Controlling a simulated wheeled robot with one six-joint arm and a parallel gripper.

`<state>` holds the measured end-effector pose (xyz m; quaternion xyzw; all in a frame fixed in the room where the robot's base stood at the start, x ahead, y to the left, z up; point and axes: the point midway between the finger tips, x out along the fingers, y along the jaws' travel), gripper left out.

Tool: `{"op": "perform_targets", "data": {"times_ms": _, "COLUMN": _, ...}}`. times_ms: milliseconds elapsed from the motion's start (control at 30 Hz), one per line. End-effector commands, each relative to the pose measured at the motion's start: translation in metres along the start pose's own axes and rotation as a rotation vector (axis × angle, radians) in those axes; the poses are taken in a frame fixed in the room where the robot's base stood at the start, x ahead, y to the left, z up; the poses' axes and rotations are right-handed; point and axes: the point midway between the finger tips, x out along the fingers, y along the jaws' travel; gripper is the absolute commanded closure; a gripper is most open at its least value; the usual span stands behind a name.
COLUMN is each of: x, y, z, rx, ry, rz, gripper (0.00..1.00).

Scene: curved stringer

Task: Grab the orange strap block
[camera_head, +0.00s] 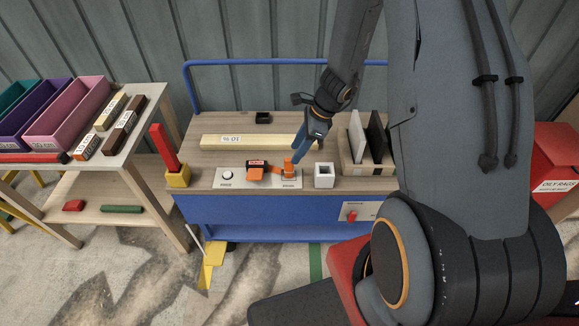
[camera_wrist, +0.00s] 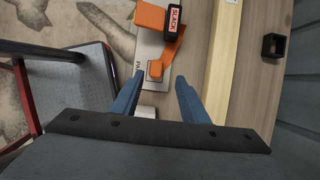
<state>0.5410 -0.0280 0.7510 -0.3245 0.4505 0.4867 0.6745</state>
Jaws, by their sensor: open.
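The orange strap block (camera_head: 289,168) stands upright on the pale panel of the workbench. An orange strap (camera_head: 258,174) joins it to a black tag marked SLACK (camera_head: 256,163). My gripper (camera_head: 301,152) is close beside and above the block, its blue fingers open. In the wrist view the block (camera_wrist: 155,69) shows just ahead of my gripper (camera_wrist: 160,80), nearer the left finger and in line with the gap. The strap (camera_wrist: 170,47) and the SLACK tag (camera_wrist: 174,18) lie beyond it. Nothing is held; I cannot tell whether a finger touches the block.
A white square holder (camera_head: 324,175) stands right of the block. A long cream bar (camera_head: 255,142) lies behind it. A rack with dark and pale plates (camera_head: 366,165) is at the right. A yellow holder with a red bar (camera_head: 177,176) is at the left. A small black box (camera_head: 263,117) sits behind.

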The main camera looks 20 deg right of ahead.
Motion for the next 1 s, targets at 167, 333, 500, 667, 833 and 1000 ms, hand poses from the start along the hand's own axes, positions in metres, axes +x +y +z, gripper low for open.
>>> {"op": "perform_targets", "data": {"times_ms": 167, "x": 0.018, "y": 0.003, "z": 0.0, "rx": -0.003, "ry": 0.0, "rz": 0.004, "gripper": 0.59}}
{"op": "perform_targets", "data": {"times_ms": 333, "x": 0.036, "y": 0.007, "z": 0.001, "rx": -0.004, "ry": 0.001, "rz": 0.005, "gripper": 0.59}}
{"op": "perform_targets", "data": {"times_ms": 500, "x": 0.057, "y": 0.009, "z": 0.002, "rx": -0.005, "ry": 0.001, "rz": 0.004, "gripper": 0.59}}
{"op": "perform_targets", "data": {"times_ms": 667, "x": 0.067, "y": 0.008, "z": 0.001, "rx": -0.006, "ry": 0.001, "rz": 0.002, "gripper": 0.59}}
{"op": "perform_targets", "data": {"times_ms": 833, "x": 0.068, "y": 0.008, "z": 0.002, "rx": -0.006, "ry": 0.001, "rz": 0.001, "gripper": 0.59}}
{"op": "perform_targets", "data": {"times_ms": 1000, "x": 0.068, "y": 0.008, "z": 0.002, "rx": -0.007, "ry": 0.001, "rz": 0.002, "gripper": 0.78}}
